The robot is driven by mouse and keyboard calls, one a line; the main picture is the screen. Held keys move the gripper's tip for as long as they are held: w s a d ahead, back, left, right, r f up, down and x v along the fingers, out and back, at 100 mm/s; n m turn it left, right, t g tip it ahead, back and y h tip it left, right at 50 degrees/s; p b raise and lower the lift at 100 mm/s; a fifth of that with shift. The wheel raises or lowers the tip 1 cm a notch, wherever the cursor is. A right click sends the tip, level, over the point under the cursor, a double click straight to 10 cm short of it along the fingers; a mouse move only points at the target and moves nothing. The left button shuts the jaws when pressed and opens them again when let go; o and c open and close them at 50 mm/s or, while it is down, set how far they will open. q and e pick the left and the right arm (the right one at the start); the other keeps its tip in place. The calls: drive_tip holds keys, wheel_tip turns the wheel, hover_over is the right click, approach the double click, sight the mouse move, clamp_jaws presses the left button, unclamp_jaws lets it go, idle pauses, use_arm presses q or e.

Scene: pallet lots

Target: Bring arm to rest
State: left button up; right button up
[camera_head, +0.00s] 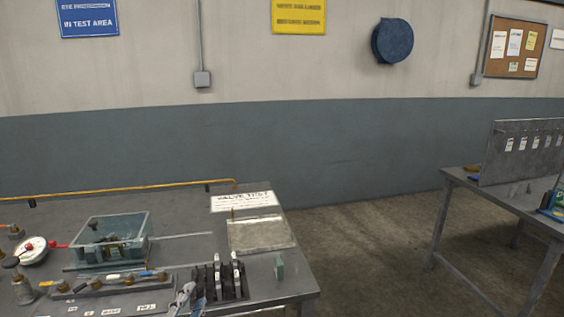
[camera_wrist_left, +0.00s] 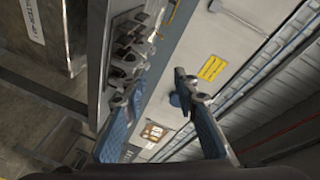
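My left gripper (camera_head: 188,300) shows only in part at the bottom edge of the head view, in front of the near edge of the left workbench. In the left wrist view, my left gripper (camera_wrist_left: 158,85) has its two blue-padded fingers spread apart, with nothing between them. The wrist is turned so that its camera looks across to the wall and ceiling. My right gripper is in neither view.
The left workbench (camera_head: 185,247) carries a grey-blue bin (camera_head: 104,240), a dark rack (camera_head: 222,279) with upright pieces, a flat tray (camera_head: 260,234) and a gauge (camera_head: 33,250). A second table (camera_head: 500,200) stands right. Open floor (camera_head: 370,245) lies between.

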use_arm(q)
drive_tip(key=s+a+f+n+g+y, duration=0.25)
drive_tip(key=s+f+n+g, duration=0.45)
drive_tip(key=s+f, duration=0.7)
drive_tip(key=s+d+f+n+g+h, duration=0.1)
drive_tip(key=s+f+n+g, duration=0.15)
drive_tip(key=s, duration=0.65)
drive_tip(key=s+d+f+n+g+h, duration=0.15)
drive_tip(key=s+f+g, duration=0.25)
drive_tip(key=s, duration=0.5)
wheel_tip(320, 180, down, 27)
drive_tip(key=s+g, duration=0.1)
drive_tip(key=s, duration=0.1)
drive_tip(key=s+a+f+g, duration=0.1)
drive_tip(key=s+a+f, duration=0.2)
drive_tip(key=s+f, duration=1.2)
drive_tip(key=shift+s+a+y, duration=0.2)
drive_tip(key=shift+s+y, duration=0.2)
drive_tip(key=shift+s, duration=0.25)
